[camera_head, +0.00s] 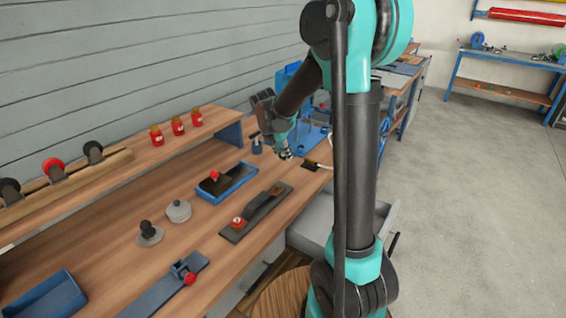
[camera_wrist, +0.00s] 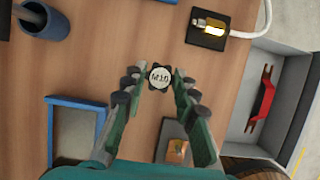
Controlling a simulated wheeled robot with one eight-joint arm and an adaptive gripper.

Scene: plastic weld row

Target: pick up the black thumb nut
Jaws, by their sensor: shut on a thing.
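The black thumb nut (camera_wrist: 159,76) sits between the fingertips of my gripper in the wrist view. It has a lobed black rim and a pale top face marked M10. My gripper (camera_wrist: 156,80) is shut on it, with a finger on each side. In the head view my gripper (camera_head: 284,152) is over the far part of the wooden bench, and the nut is too small to make out there. I cannot tell whether the nut touches the bench top.
A soldering-type tool with a brass tip lies on a black pad (camera_wrist: 206,41). A blue cup (camera_wrist: 42,20) and a blue-rimmed tray (camera_head: 227,184) stand nearby. A grey open drawer (camera_wrist: 282,105) holds a red handle. A black-based tool (camera_head: 256,213) lies nearer on the bench (camera_head: 120,200).

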